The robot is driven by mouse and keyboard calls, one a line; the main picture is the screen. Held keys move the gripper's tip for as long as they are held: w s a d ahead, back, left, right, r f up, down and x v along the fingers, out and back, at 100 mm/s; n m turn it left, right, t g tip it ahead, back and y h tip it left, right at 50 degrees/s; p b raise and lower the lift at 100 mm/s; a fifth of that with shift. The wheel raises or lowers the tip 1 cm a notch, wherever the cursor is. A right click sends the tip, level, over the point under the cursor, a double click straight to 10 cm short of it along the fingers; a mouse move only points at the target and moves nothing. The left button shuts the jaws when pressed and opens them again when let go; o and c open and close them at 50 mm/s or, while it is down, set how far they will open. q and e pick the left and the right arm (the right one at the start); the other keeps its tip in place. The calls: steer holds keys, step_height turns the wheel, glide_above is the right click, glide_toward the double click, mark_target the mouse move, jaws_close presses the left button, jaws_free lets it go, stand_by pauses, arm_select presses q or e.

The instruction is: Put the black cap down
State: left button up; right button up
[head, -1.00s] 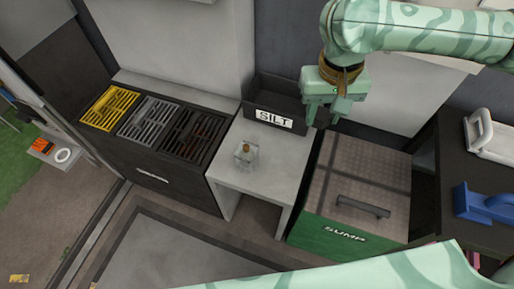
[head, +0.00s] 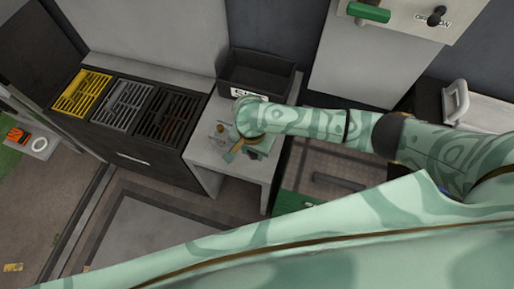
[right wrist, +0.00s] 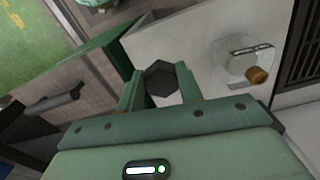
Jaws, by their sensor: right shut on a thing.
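The black cap (right wrist: 161,79) is a dark hexagonal piece between the fingers of my right gripper (right wrist: 160,88) in the right wrist view. The gripper is shut on it. Behind the cap is the pale top of the small table (right wrist: 195,38); I cannot tell if the cap touches it. In the head view my right gripper (head: 246,150) is over the small table (head: 204,150), and my wrist hides the cap. My left gripper is not in view.
A clear block with a brown stopper (right wrist: 257,75) sits on the table beside the cap. The dark SILT bin (head: 255,75) stands behind. The grated unit (head: 125,110) is left, and the green-sided sump box (head: 325,170) with its handle is right.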

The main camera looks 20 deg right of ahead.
steer(key=w+d+f+b, duration=0.2)
steer(key=f, duration=0.1)
steer(key=w+d+f+b, duration=0.1)
steer(key=f, duration=0.1)
steer(key=shift+f+b, duration=0.15)
steer(key=shift+b, duration=0.15)
steer(key=shift+w+d+f, duration=0.2)
steer(key=shift+w+d, duration=0.05)
steer(key=f+b, duration=0.1)
steer(key=f, duration=0.1)
steer(key=f+b, duration=0.1)
steer(key=b, duration=0.1)
steer(key=shift+w+d+f, duration=0.15)
steer(key=shift+d+f, duration=0.05)
steer(key=shift+f, duration=0.2)
steer(key=shift+r, duration=0.2)
steer(key=o, duration=1.1)
steer(key=shift+f, duration=0.2)
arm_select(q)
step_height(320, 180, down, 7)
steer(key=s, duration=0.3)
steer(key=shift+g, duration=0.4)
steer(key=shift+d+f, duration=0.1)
